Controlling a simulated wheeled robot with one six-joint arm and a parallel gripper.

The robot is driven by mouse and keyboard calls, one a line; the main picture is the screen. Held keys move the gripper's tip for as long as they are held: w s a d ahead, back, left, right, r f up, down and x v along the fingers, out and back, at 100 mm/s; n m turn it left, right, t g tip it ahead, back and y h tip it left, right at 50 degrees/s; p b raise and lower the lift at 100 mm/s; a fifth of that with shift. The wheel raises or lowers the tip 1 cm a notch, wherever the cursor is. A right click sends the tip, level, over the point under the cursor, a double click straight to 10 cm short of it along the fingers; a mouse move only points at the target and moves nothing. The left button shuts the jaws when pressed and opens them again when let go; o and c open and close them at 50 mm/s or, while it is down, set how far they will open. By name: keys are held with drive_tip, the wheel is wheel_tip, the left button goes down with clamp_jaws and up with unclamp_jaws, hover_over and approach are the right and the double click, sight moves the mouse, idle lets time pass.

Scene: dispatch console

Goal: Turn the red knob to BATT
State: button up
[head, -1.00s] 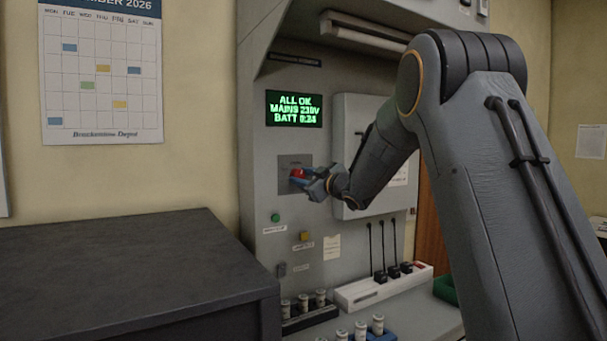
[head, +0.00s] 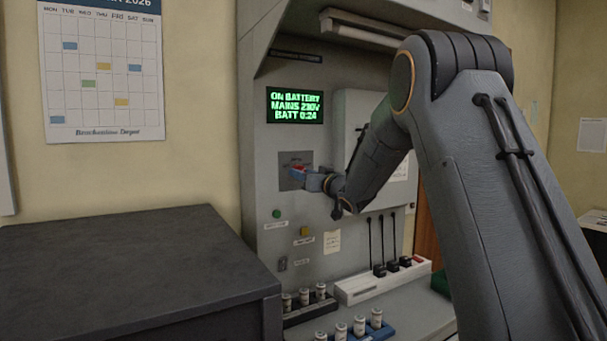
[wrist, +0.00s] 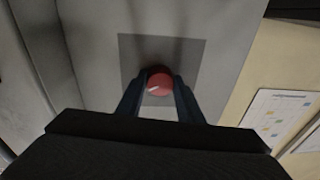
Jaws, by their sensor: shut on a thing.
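The red knob (wrist: 159,81) sits on a dark grey square plate (wrist: 130,50) on the console's upright panel. My gripper (wrist: 159,90) is shut on the knob, one finger on each side. A pale pointer mark shows on the knob's face, toward its left in the wrist view. In the head view the knob (head: 298,168) is mostly hidden behind my gripper (head: 302,173). The plate's lettering is too small to read. The green display (head: 294,106) above reads "ON BATTERY, MAINS 230V, BATT 0:24".
A green button (head: 276,213) and a yellow button (head: 304,231) sit below the knob. A pale grey cabinet (head: 352,110) is right of it. A white power strip (head: 356,290) with black plugs and several small jars stand on the shelf. A dark cabinet (head: 130,262) fills the lower left.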

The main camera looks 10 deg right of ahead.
idle(0.4)
drive_tip(key=o, duration=1.1)
drive_tip(key=shift+c, duration=0.2)
drive_tip(key=shift+s, duration=0.1)
drive_tip(key=b+v, duration=0.3)
drive_tip(key=v, duration=0.4)
drive_tip(key=shift+s+d, duration=0.15)
drive_tip(key=shift+s, duration=0.15)
